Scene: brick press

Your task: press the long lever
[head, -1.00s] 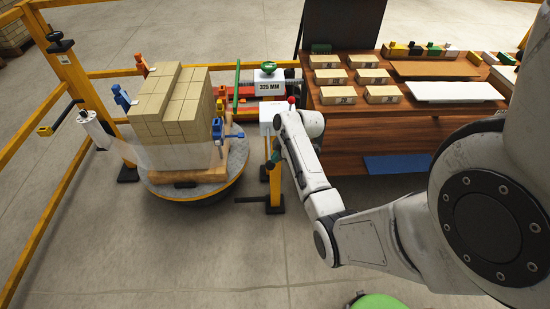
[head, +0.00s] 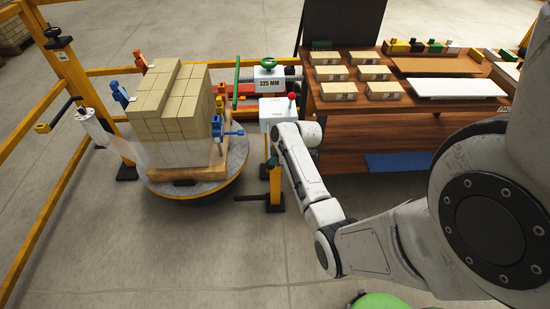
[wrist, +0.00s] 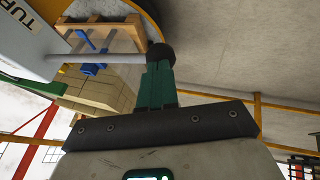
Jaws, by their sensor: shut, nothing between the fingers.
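The long lever (wrist: 105,58) is a pale rod with a black end knob (wrist: 160,53). In the wrist view it runs sideways from a white box (wrist: 28,40) with cut-off lettering, "TUR". My gripper (wrist: 156,72) has its teal fingers shut and empty, with the tips at the knob. They overlap it in the picture; I cannot tell whether they press on it. In the head view the white box (head: 276,108) stands on a yellow post, with a red ball on a stalk on top. My wrist hides the lever there, and only a bit of my gripper (head: 272,161) shows.
A round turntable (head: 205,191) left of the post bears a pallet stacked with tan bricks (head: 165,105), partly wrapped in clear film. Yellow rails (head: 35,135) fence the left. A wooden workbench (head: 350,130) with bricks stands right.

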